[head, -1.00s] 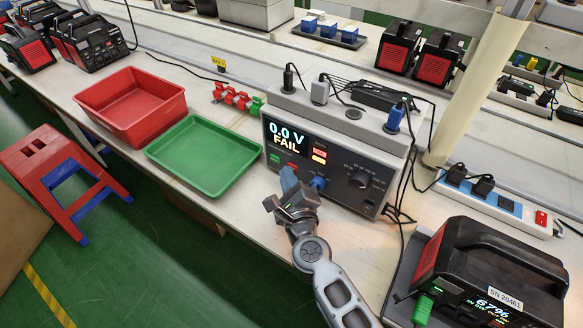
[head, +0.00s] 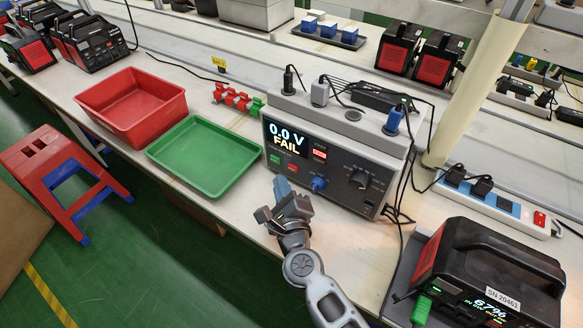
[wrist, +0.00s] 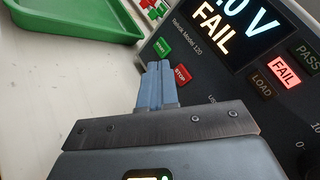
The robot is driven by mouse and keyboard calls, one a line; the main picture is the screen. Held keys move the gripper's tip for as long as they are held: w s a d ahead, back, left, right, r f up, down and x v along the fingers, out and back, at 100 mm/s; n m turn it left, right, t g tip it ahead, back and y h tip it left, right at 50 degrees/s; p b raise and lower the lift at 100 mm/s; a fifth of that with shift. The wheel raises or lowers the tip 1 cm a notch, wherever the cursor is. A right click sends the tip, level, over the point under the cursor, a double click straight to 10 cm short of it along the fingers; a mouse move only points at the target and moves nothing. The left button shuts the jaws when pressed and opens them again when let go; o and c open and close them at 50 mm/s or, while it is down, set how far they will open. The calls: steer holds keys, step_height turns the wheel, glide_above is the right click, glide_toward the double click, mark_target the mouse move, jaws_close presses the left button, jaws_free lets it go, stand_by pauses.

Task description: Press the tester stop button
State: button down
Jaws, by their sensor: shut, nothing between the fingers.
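The tester (head: 325,185) is a grey box with a dark front panel. Its display (head: 287,140) reads "0.0 V FAIL". The red stop button (head: 293,167) sits below the display, right of a green button (head: 274,158). The wrist view shows the stop button (wrist: 181,73) labelled STOP, and the green button (wrist: 162,46) beside it. My gripper (head: 282,186) is shut and empty in front of the panel, a little below the stop button. In the wrist view its blue fingertips (wrist: 158,70) appear just left of the stop button, apparently short of the panel.
A green tray (head: 205,155) and a red bin (head: 130,105) stand left of the tester. A black power unit (head: 490,270) stands at the right, with cables near the tester's right side.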

steer(key=shift+s+a+p, duration=0.2)
steer(key=shift+s+a, duration=0.5)
steer(key=shift+s, duration=0.2)
steer(key=shift+s+a+p, duration=0.15)
steer(key=shift+s+a, duration=0.5)
steer(key=shift+s, duration=0.2)
steer(key=shift+d, duration=0.1)
